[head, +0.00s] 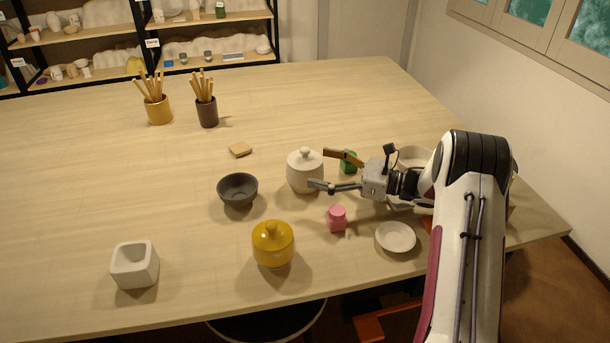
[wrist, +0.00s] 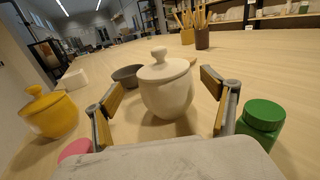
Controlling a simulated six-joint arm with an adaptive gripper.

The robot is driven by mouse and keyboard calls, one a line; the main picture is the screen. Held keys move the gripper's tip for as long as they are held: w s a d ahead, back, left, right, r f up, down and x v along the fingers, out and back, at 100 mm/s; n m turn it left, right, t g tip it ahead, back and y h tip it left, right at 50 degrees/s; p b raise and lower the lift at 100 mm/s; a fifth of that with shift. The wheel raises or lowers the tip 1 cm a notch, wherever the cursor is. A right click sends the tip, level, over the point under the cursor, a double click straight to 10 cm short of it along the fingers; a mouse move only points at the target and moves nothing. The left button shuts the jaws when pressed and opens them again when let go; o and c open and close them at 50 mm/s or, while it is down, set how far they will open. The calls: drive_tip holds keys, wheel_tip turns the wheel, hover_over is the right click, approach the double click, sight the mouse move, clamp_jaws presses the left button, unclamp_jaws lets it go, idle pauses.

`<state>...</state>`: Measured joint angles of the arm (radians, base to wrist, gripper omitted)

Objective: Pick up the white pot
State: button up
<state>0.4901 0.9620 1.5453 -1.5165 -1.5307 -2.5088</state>
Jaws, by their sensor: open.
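The white pot (head: 303,172) is a round, lidded jar with a knob, standing upright on the table right of the dark bowl. My gripper (head: 330,170) is open and level with it, coming from the right. In the head view, its fingertips reach to the pot's right side. In the wrist view, the white pot (wrist: 166,88) stands ahead, between the two spread fingers of my gripper (wrist: 160,98), with space on both sides. Nothing is held.
A green jar (head: 348,162) and a pink jar (head: 337,218) stand close to my gripper on either side. A dark bowl (head: 238,189), a yellow lidded pot (head: 273,244), a white square pot (head: 135,264), a small plate (head: 395,237) and a sponge (head: 240,149) are around.

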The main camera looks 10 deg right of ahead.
sight(304, 159)
drive_tip(key=shift+w+a, duration=0.1)
drive_tip(key=shift+a, duration=0.05)
drive_tip(key=shift+w+r+x, duration=0.1)
drive_tip(key=shift+r+x, duration=0.05)
drive_tip(key=shift+x, duration=1.1)
drive_tip(key=shift+w+r+x, duration=0.1)
drive_tip(key=shift+w+x, duration=0.05)
drive_tip(key=shift+x, duration=1.15)
drive_tip(key=shift+d, duration=0.2)
drive_tip(key=c, duration=1.4)
